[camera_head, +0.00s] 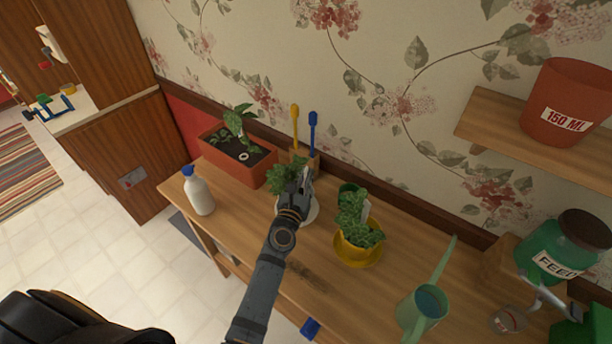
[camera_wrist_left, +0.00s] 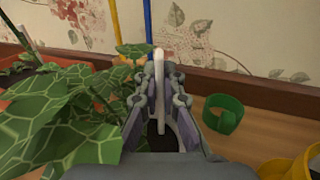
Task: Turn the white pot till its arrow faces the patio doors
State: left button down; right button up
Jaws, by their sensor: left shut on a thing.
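The white pot (camera_head: 312,212) stands on the wooden bench with a leafy green plant (camera_head: 285,177) in it. My left gripper (camera_head: 304,180) is over the pot and covers much of it in the head view. Dark soil shows below the fingers and patterned leaves (camera_wrist_left: 60,110) crowd the left side. No arrow shows on the visible part of the pot. I cannot pick out the patio doors. My right gripper is not in view.
A terracotta planter (camera_head: 225,158), a spray bottle (camera_head: 199,192) and blue and yellow tools stand left and behind. A yellow pot (camera_head: 357,248), a green ring (camera_wrist_left: 224,113) and a watering can (camera_head: 420,312) are right. Bare bench lies in front.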

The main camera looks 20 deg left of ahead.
pick_arm(q)
jog(key=shift+a, duration=0.1)
jog(key=shift+f, duration=0.15)
jog(key=c, duration=1.4)
grip_release()
jog(key=shift+f, duration=0.15)
